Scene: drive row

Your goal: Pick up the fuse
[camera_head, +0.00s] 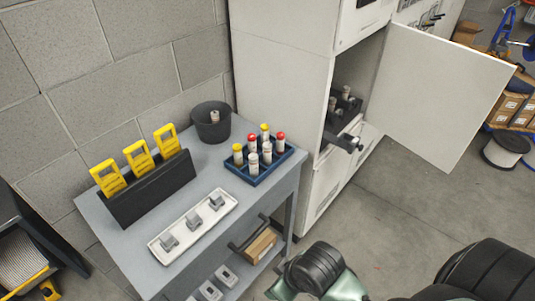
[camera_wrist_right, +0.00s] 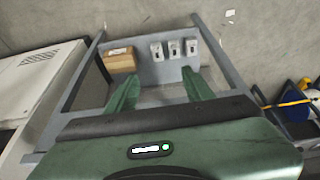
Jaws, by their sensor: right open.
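Several fuses stand upright in a blue tray (camera_head: 258,178) on the grey cart's top; some have yellow caps, some red (camera_head: 281,138), and some look plain pale (camera_head: 253,163). Another pale fuse-like piece (camera_head: 214,116) shows inside a dark round bin (camera_head: 225,128). More pale pieces (camera_head: 332,103) sit in a dark holder inside the open cabinet. My right gripper (camera_wrist_right: 157,78) is open and empty in the right wrist view, its green fingers pointing towards the cart's lower shelf. My left gripper is not in view.
On the cart (camera_head: 118,240) stand a black rack (camera_head: 155,190) with yellow handles and a white tray (camera_head: 163,256) with grey blocks. The lower shelf holds a brown box (camera_wrist_right: 120,61) and grey blocks (camera_wrist_right: 175,48). The cabinet door (camera_head: 435,90) stands open at right.

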